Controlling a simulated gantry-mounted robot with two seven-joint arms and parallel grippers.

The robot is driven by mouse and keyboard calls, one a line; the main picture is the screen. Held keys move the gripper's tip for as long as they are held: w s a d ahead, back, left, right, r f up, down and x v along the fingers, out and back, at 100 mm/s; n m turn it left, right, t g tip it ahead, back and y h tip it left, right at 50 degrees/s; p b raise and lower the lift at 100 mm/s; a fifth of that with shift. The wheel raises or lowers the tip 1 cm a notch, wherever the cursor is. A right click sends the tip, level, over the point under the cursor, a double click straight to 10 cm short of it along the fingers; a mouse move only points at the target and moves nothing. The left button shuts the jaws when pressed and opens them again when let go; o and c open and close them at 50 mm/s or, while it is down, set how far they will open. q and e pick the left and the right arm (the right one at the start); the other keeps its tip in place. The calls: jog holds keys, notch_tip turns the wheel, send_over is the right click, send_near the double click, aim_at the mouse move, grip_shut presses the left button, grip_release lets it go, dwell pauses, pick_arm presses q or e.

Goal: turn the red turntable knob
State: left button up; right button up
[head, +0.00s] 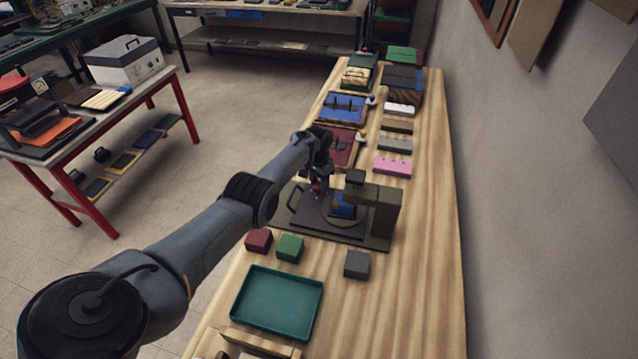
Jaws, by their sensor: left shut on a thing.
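The turntable device (305,219) is an olive-dark base with a dark plate and an upright arm (385,208) on its right, standing on the wooden bench. A blue block (343,207) sits on it under the overhanging head (355,176). The red knob (316,187) shows only as a small red patch at the far side of the base. My left gripper (319,185) reaches down onto it from the left and is shut on it. The fingers hide most of the knob, so its angle cannot be told. My right gripper is not in view.
A maroon block (258,240), a green block (290,247) and a grey block (357,264) lie in front of the device, with an empty green tray (262,318) nearer. Beyond are a pink block (392,166) and a blue tray (343,107). Bare wood lies along the bench's right side.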

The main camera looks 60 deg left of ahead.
aim_at(319, 185)
pick_arm(q)
jog(key=shift+m, duration=0.5)
jog(key=o, duration=1.1)
jog(key=shift+c, duration=0.2)
notch_tip(319, 185, up, 11)
jog(key=p, duration=0.5)
jog(key=shift+f, duration=0.1)
